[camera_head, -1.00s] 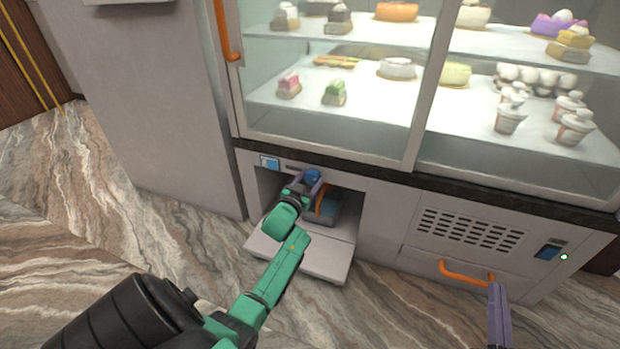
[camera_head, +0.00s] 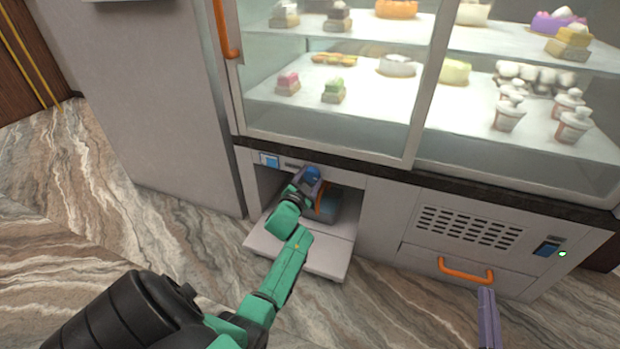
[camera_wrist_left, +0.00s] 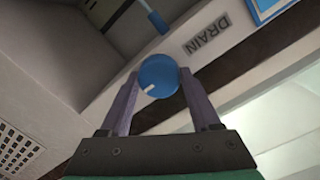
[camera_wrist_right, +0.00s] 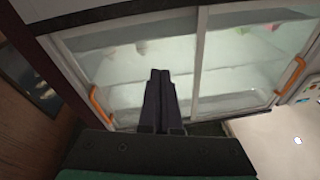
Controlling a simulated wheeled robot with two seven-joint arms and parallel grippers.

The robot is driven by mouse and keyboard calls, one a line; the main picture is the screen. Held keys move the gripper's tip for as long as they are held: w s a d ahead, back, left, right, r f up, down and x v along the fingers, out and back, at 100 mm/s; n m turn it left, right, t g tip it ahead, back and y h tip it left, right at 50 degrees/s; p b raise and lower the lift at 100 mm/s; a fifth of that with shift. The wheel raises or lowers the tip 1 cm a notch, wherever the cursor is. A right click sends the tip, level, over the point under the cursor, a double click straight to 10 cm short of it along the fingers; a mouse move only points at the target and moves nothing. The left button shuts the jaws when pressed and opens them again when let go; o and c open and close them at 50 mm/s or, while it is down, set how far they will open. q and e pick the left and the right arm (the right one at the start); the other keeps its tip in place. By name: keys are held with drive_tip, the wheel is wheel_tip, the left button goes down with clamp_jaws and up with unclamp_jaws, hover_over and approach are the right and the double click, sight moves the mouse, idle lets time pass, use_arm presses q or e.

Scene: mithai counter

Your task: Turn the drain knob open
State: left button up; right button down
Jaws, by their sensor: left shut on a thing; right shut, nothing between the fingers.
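The drain knob (camera_wrist_left: 160,76) is a round blue knob with a white mark, next to a "DRAIN" label (camera_wrist_left: 207,35) in the left wrist view. The mark points toward the lower left of that picture. In the head view the knob (camera_head: 312,173) shows at the top of the open compartment under the display case. My left gripper (camera_wrist_left: 158,82) has its fingers on both sides of the knob and is shut on it. My right gripper (camera_wrist_right: 160,72) is shut and empty; its purple fingers (camera_head: 487,295) show at the lower right of the head view, below the orange drawer handle.
The compartment's flap (camera_head: 285,250) is folded down, and a grey-blue container (camera_head: 345,207) with an orange handle sits inside. A vent grille (camera_head: 470,228) and an orange drawer handle (camera_head: 466,271) are to the right. The glass case (camera_head: 330,125) holds sweets above.

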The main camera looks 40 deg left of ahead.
use_arm(q)
drive_tip(key=o, duration=1.4)
drive_tip(key=shift+c, duration=0.2)
drive_tip(key=shift+s, duration=0.1)
drive_tip(key=shift+s+d, duration=0.1)
drive_tip(key=shift+p+v, duration=0.7)
drive_tip(key=shift+v, duration=0.35)
drive_tip(key=p+v, duration=0.4)
drive_tip(key=v, duration=0.8)
drive_tip(key=shift+p, duration=0.3)
use_arm(e)
drive_tip(key=s+a+f+g+h, duration=0.1)
drive_tip(key=s+f+g, duration=0.6)
drive_tip(key=s+f, duration=0.4)
wheel_tip(320, 180, down, 2)
drive_tip(key=shift+s, duration=0.15)
